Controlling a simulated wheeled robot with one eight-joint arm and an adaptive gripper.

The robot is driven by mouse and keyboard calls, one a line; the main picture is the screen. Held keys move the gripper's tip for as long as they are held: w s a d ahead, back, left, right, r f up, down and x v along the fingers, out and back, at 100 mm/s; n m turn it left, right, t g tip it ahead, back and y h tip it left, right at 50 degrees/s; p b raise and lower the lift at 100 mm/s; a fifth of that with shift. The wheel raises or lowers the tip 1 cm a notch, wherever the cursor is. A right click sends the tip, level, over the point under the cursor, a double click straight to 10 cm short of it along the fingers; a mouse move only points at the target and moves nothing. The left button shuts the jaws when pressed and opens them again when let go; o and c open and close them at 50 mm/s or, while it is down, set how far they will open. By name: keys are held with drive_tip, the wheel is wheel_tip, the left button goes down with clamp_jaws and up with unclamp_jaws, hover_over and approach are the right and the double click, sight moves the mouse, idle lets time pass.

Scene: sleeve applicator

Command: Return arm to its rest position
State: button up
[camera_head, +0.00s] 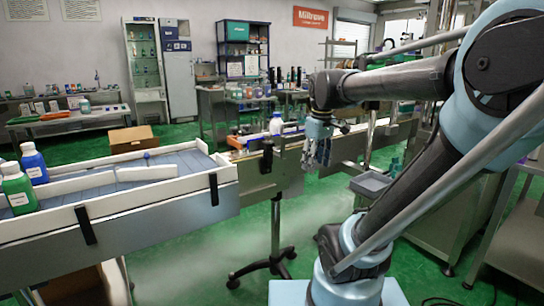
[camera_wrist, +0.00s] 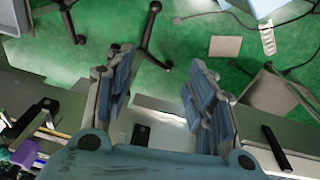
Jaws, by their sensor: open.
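My gripper (camera_head: 317,152) hangs from the end of my arm in the head view, pointing down near the right end of the white-walled conveyor. In the wrist view my gripper (camera_wrist: 158,100) shows two blue-padded fingers spread apart with nothing between them. Past the fingers lie a grey metal edge and the green floor. My arm reaches from its base at the lower right of the head view, up and then left to the gripper.
A conveyor (camera_head: 130,211) with white side walls runs across the left, carrying a green bottle (camera_head: 16,188) and a blue bottle (camera_head: 33,163). A cardboard box (camera_head: 132,139) is on the floor.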

drive_tip(key=s+d+f+m, duration=0.2)
drive_tip(key=s+f+m, duration=0.1)
drive_tip(key=s+f, duration=0.3)
drive_tip(key=s+d+f+m, duration=0.2)
drive_tip(key=s+f+m, duration=0.2)
drive_tip(key=f, duration=0.6)
drive_tip(key=shift+s+d+t, duration=0.25)
drive_tip(key=shift+s+t, duration=0.15)
drive_tip(key=shift+s, duration=0.6)
drive_tip(key=shift+w+f, duration=0.25)
drive_tip(key=shift+w, duration=0.25)
